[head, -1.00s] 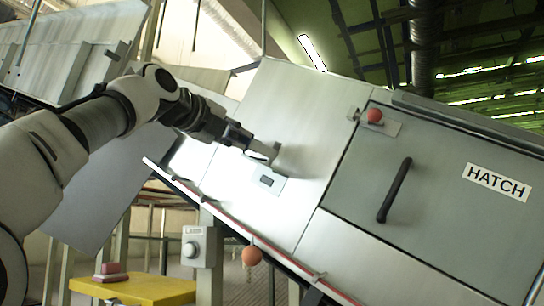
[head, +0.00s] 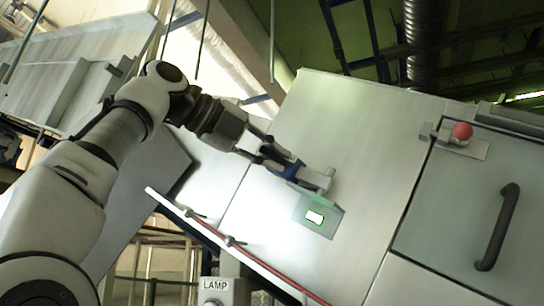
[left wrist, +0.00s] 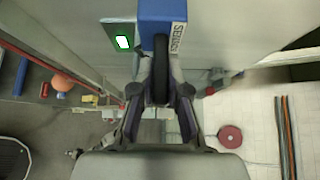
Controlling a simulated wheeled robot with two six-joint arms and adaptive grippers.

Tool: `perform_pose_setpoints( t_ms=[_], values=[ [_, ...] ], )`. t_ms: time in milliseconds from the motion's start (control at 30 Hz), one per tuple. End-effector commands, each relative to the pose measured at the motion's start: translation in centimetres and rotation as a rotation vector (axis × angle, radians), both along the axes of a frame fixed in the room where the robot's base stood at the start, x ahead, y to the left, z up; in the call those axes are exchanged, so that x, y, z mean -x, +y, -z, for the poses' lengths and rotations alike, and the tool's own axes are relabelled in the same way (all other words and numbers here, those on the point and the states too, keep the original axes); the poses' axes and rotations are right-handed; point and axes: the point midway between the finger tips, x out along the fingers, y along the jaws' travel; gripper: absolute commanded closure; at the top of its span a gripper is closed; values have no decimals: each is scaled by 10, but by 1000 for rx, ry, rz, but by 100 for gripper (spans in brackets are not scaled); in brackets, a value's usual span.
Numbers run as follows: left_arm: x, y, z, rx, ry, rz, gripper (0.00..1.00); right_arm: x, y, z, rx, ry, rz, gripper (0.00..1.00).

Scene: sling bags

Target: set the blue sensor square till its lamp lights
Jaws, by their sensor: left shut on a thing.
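The blue sensor (head: 287,169) sits at the end of my left gripper (head: 268,155), beside a pale bracket (head: 318,180) on the sloping metal panel. In the left wrist view the sensor (left wrist: 176,10) shows a SENSOR label and stands nearly upright in the picture. Next to the sensor, a small plate (head: 332,212) carries a lamp window (head: 314,217) that is lit white-green. My right gripper is out of view.
A grey hatch door (head: 455,205) with a black handle (head: 498,227) and a red knob (head: 462,131) lies to the right. A red-edged rail (head: 250,256) runs below the panel. A box labelled LAMP (head: 215,285) stands at the bottom.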

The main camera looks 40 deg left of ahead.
Motion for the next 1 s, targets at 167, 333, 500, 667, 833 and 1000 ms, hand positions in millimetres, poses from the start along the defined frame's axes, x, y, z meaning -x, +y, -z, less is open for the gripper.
perform_pose_setpoints(
  t_ms=[167,333,500,667,833,1000],
  values=[
    [-1,-1,3,0,8,2,100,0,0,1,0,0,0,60],
    [-1,-1,3,0,10,3,68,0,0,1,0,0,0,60],
    [-1,-1,2,-1,7,2,60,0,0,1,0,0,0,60],
    [-1,-1,2,0,6,2,60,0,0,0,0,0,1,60],
    [-1,-1,2,0,4,1,60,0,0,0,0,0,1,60],
    [-3,2,3,-2,-6,-5,60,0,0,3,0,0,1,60]
  ],
)
